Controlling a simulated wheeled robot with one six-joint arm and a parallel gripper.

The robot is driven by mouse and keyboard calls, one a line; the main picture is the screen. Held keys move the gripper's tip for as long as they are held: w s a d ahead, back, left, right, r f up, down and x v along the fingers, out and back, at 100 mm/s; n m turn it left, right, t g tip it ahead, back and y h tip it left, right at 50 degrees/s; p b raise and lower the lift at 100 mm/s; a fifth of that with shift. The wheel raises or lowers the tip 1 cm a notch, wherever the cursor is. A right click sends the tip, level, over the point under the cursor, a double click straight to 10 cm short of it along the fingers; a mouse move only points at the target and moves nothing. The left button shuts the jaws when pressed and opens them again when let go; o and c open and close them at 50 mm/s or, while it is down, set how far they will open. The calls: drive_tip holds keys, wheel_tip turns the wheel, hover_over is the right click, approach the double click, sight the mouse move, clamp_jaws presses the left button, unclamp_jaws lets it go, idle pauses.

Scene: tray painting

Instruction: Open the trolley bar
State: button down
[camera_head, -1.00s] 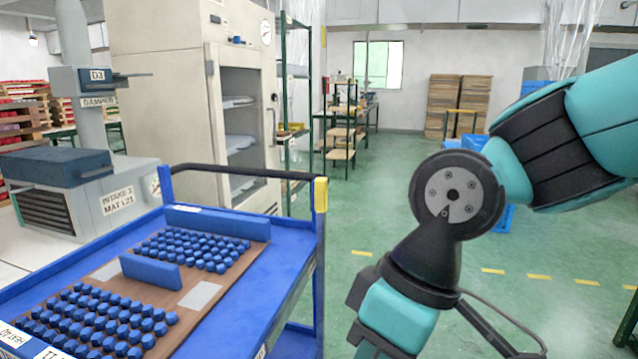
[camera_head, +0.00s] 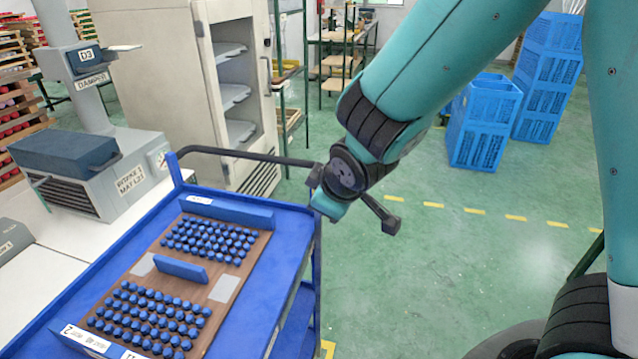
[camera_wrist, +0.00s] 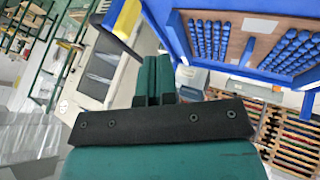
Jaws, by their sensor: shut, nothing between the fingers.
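The trolley bar (camera_head: 245,154) is a dark rail across the far end of the blue trolley (camera_head: 290,245). Its left end meets a blue corner post; its right end is behind my arm in the head view. In the wrist view a yellow sleeve (camera_wrist: 127,18) shows at the trolley corner, beside a dark length of bar. My gripper (camera_wrist: 153,65) is shut and empty, its fingers pointing toward that corner, with the sleeve just beyond them. I cannot tell whether they touch it. In the head view the fingertips are hidden by my wrist.
The trolley carries a brown board (camera_head: 150,285) with several rows of blue pieces. A tall cabinet (camera_head: 205,80) with an open front stands behind it. A grey machine (camera_head: 100,170) stands at left. Blue crates (camera_head: 485,125) stand at back right. Green floor right of the trolley is clear.

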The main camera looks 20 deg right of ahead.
drive_tip(key=w+d+f+p, duration=0.2)
drive_tip(key=w+f+p, duration=0.1)
drive_tip(key=w+f, duration=0.5)
drive_tip(key=shift+w, duration=0.65)
drive_tip(key=shift+d, duration=0.1)
drive_tip(key=w+d, duration=0.2)
drive_tip(key=w, duration=0.1)
drive_tip(key=shift+w+d+b, duration=0.15)
drive_tip(key=shift+d+b, duration=0.05)
drive_tip(key=shift+b, duration=0.1)
drive_tip(key=shift+w+d+r, duration=0.1)
drive_tip(key=shift+w, duration=0.1)
